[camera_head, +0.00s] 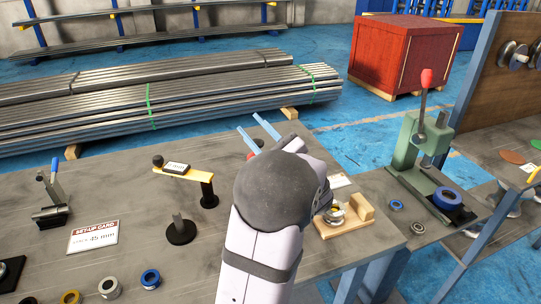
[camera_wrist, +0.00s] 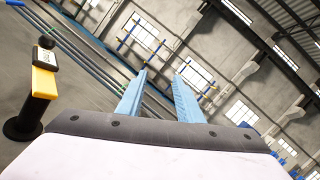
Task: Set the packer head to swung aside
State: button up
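A yellow swing arm (camera_head: 186,173), which looks like the packer head, lies level on a black post (camera_head: 208,194) on the bench. It points left and away from the post, with a black knob (camera_head: 158,160) at its free end and a small label on top. A black disc with a short upright (camera_head: 180,229) stands in front of it, apart from it. In the wrist view the yellow arm (camera_wrist: 44,83) is at the left edge. My gripper (camera_head: 248,122) is to the right of the yellow arm and touches nothing; its blue fingers (camera_wrist: 161,75) are apart and empty.
A set-up card (camera_head: 93,236) reading 45 mm lies at left near a lever clamp (camera_head: 52,199). Several coloured rings (camera_head: 150,279) line the front. A wooden fixture (camera_head: 344,217) and a green press (camera_head: 425,155) stand at right. Bench around the yellow arm's left is clear.

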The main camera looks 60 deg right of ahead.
jog(key=s+d+m+g+h, duration=0.1)
jog(key=s+d+m+h, duration=0.1)
jog(key=s+d+h, duration=0.3)
jog(key=s+f+m+g, duration=0.1)
jog(key=f+m, duration=0.1)
jog(key=f, duration=0.2)
jog(key=s+a+f+m+g+y, duration=0.1)
jog(key=f+m+g, duration=0.1)
jog(key=f+m, duration=0.1)
jog(key=s+a+f+m+g+y, duration=0.1)
jog(key=f+m, duration=0.1)
jog(key=f, duration=0.3)
jog(key=shift+s+m, duration=0.4)
jog(key=p+x, duration=0.1)
jog(key=x, duration=1.1)
jog(key=shift+f+p, duration=0.2)
jog(key=shift+p, duration=0.1)
jog(key=shift+c, duration=0.2)
grip_shut()
